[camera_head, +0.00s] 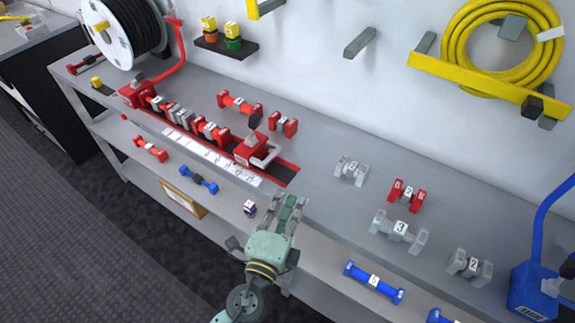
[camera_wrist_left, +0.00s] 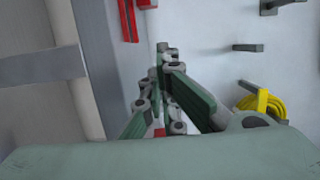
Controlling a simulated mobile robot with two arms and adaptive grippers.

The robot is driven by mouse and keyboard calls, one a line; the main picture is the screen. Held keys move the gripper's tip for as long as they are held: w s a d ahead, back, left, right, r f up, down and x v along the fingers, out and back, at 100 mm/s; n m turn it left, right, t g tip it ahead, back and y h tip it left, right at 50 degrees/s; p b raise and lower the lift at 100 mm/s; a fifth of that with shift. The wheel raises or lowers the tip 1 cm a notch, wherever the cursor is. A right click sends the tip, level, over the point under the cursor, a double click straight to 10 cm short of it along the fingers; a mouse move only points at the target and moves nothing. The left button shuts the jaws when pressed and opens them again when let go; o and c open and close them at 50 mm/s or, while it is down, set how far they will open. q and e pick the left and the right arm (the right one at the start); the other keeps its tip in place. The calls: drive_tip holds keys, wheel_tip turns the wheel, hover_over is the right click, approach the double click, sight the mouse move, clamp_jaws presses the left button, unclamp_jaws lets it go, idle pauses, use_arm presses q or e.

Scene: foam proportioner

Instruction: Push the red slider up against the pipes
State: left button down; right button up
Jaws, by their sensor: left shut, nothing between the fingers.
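The red slider (camera_head: 249,151), a block with a black knob and a pale handle, sits on the red track toward its right end. A row of red and grey pipes (camera_head: 180,115) lies in the track to its left. Any small gap between the slider and the nearest pipe (camera_head: 210,131) is hard to make out. My left gripper (camera_head: 291,203) is shut and empty, in front of and to the right of the slider, apart from it. Its fingers also show in the left wrist view (camera_wrist_left: 168,88), where I cannot make out the slider. My right gripper is not in view.
A white ruled strip (camera_head: 212,157) runs along the track's front. Loose red pipes (camera_head: 240,103) lie behind it. Grey and red pipes (camera_head: 400,228) and a blue tool (camera_head: 535,290) stand at right. The grey shelf (camera_head: 325,215) is bare right of my left gripper.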

sight(253, 149)
use_arm(q)
drive_tip(key=p+x, duration=0.1)
drive_tip(key=x, duration=0.9)
drive_tip(key=shift+a+r+p, duration=0.1)
drive_tip(key=shift+r+p, duration=0.1)
drive_tip(key=shift+p, duration=0.2)
drive_tip(key=a, duration=0.1)
drive_tip(key=w+a, duration=0.1)
drive_tip(key=a, duration=0.1)
drive_tip(key=shift+w+p, duration=0.3)
drive_tip(key=shift+w+a+f, duration=0.1)
drive_tip(key=shift+w+a, duration=0.05)
drive_tip(key=shift+a, duration=0.15)
drive_tip(key=shift+d, duration=0.1)
drive_tip(key=shift+w, duration=0.1)
drive_tip(key=w+a+b, duration=0.1)
drive_tip(key=w+a, duration=0.1)
drive_tip(key=a, duration=0.1)
drive_tip(key=w+a+b, duration=0.1)
drive_tip(key=w+a, duration=0.1)
drive_tip(key=a, duration=0.1)
drive_tip(key=w+a+b, duration=0.1)
drive_tip(key=w+a, duration=0.1)
drive_tip(key=shift+a+f+b, duration=0.1)
drive_tip(key=shift+a+b, duration=0.25)
drive_tip(key=shift+a, duration=0.05)
drive_tip(key=shift+r, duration=0.25)
drive_tip(key=shift+w, duration=0.1)
